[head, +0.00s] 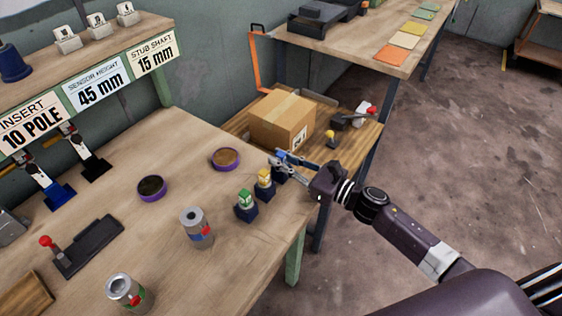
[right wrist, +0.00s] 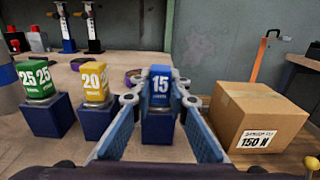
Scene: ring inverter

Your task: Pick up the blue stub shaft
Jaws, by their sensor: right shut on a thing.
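The blue stub shaft (right wrist: 160,88), marked 15, stands upright at its dark blue holder (right wrist: 158,128) in the right wrist view. My right gripper (right wrist: 160,95) is shut on it, one fingertip at each side. I cannot tell whether the shaft is lifted clear of its holder. In the head view my right gripper (head: 284,160) reaches in from the right at the bench's right edge and largely hides the shaft. My left gripper is not in view.
A yellow stub shaft (head: 264,176) marked 20 and a green one (head: 245,197) marked 25 stand in holders beside it. Purple rings (head: 225,159) and metal cylinders (head: 195,226) are on the bench. A cardboard box (head: 282,122) sits on a lower shelf behind.

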